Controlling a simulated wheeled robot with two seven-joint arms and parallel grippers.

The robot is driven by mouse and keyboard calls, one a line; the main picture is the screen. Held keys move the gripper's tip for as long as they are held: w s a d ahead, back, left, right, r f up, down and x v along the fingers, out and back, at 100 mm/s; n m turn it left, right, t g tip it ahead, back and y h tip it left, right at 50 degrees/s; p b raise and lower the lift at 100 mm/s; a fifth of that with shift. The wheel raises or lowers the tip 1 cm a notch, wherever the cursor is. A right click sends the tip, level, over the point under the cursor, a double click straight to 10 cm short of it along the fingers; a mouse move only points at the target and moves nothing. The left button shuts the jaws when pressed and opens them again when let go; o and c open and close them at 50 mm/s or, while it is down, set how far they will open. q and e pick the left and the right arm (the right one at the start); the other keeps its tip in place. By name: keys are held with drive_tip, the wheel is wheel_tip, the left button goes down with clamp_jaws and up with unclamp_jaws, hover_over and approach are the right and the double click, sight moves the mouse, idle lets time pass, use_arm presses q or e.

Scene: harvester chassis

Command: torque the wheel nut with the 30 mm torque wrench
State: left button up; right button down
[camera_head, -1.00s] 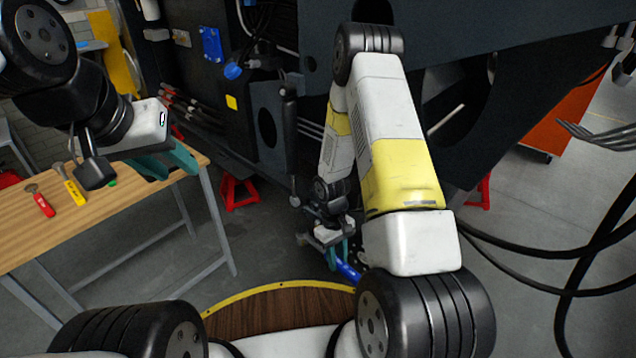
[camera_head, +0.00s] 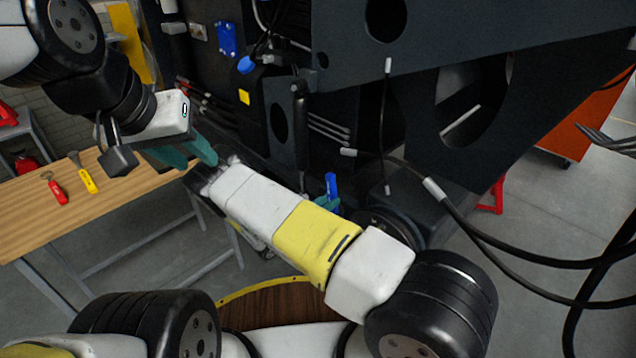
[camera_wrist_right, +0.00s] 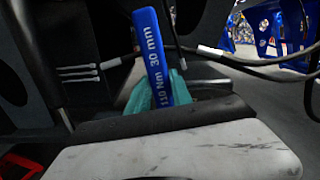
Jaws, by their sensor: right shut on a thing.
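The blue torque wrench (camera_wrist_right: 152,45), marked "110 Nm 30 mm", stands up slightly tilted in the right wrist view. My right gripper's teal fingers (camera_wrist_right: 158,92) are shut on it. In the head view the wrench (camera_head: 332,184) shows as a short blue piece beyond my right forearm, close to the dark chassis; the right gripper is mostly hidden there. The wrench's lower end is hidden. I cannot make out the wheel nut; a dark round part (camera_head: 402,228) shows partly behind my right arm. My left gripper (camera_head: 187,152) is open and empty above the workbench's right end.
The wooden workbench (camera_head: 30,232) at left holds a red-handled tool (camera_head: 56,190) and a yellow-handled tool (camera_head: 86,177). The dark chassis (camera_head: 450,60) overhangs the work area. Black cables (camera_head: 520,255) cross at right. A red stand (camera_head: 493,195) is beneath the chassis.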

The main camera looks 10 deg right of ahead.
drive_tip(key=shift+w+a+r+n+t, duration=0.2)
drive_tip(key=shift+a+t, duration=0.1)
drive_tip(key=shift+a, duration=0.05)
drive_tip(key=shift+w+a+r+n+t, duration=0.15)
drive_tip(key=shift+w+a+n+t, duration=0.05)
drive_tip(key=shift+a+t, duration=0.15)
drive_tip(key=shift+a+r, duration=0.1)
drive_tip(key=shift+r, duration=0.05)
drive_tip(key=shift+f+x, duration=0.1)
drive_tip(key=shift+x, duration=1.1)
drive_tip(key=shift+f+x, duration=0.15)
drive_tip(key=shift+x, duration=1.05)
drive_tip(key=shift+d, duration=0.25)
drive_tip(key=shift+w+d, duration=0.45)
drive_tip(key=shift+d, duration=0.1)
drive_tip(key=shift+w+d, duration=0.25)
drive_tip(key=shift+d, duration=0.05)
drive_tip(key=shift+w+d, duration=0.2)
